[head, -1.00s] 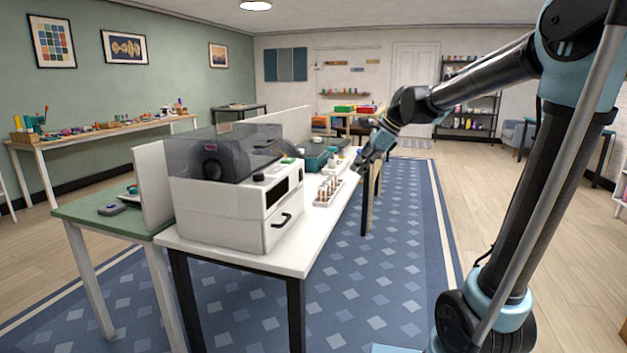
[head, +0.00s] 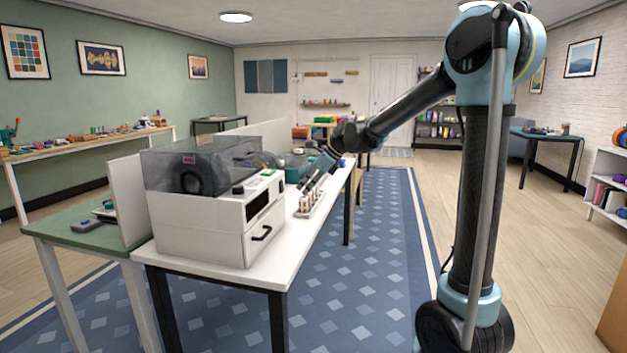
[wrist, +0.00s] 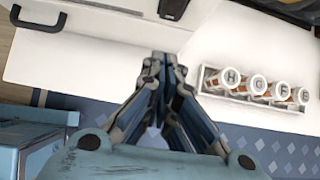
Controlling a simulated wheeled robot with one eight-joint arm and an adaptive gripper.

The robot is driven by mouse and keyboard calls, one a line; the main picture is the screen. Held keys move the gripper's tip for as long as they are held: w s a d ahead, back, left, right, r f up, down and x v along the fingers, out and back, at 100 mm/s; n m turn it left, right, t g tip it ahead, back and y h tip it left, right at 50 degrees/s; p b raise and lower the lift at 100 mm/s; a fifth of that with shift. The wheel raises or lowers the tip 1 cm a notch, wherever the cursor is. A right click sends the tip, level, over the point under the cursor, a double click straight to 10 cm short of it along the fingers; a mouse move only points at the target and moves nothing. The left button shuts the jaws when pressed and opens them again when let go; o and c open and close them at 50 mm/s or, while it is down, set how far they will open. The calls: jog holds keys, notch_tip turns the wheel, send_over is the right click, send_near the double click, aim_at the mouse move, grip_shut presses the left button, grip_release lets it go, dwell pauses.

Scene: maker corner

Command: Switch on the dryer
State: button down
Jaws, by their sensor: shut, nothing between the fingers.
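A white boxy machine (head: 205,225) with a smoky clear lid and a dark spool inside stands on the near end of the white table; it looks like the dryer. Its top has a small dark knob (head: 238,190) and a small green-marked panel (head: 267,172). Its front has a dark window and a drawer with a black handle (head: 261,234); the handle also shows in the wrist view (wrist: 38,20). My gripper (head: 305,184) is shut and empty, over the table to the right of the machine, apart from it. Its fingertips (wrist: 163,57) meet in the wrist view.
A rack (head: 310,208) of several lettered vials stands on the table near my gripper; it also shows in the wrist view (wrist: 212,82). A white divider (head: 128,200) stands behind the machine. The patterned rug (head: 370,250) to the right is clear.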

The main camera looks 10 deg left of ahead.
aim_at(282, 187)
jog(key=shift+w+a+f, duration=0.1)
jog(key=shift+a+f, duration=0.1)
jog(key=shift+a, duration=0.55)
jog(key=shift+a+f, duration=0.25)
jog(key=shift+a, duration=0.55)
jog(key=shift+w+a+f, duration=0.1)
jog(key=shift+a+f, duration=0.1)
jog(key=shift+a, duration=0.55)
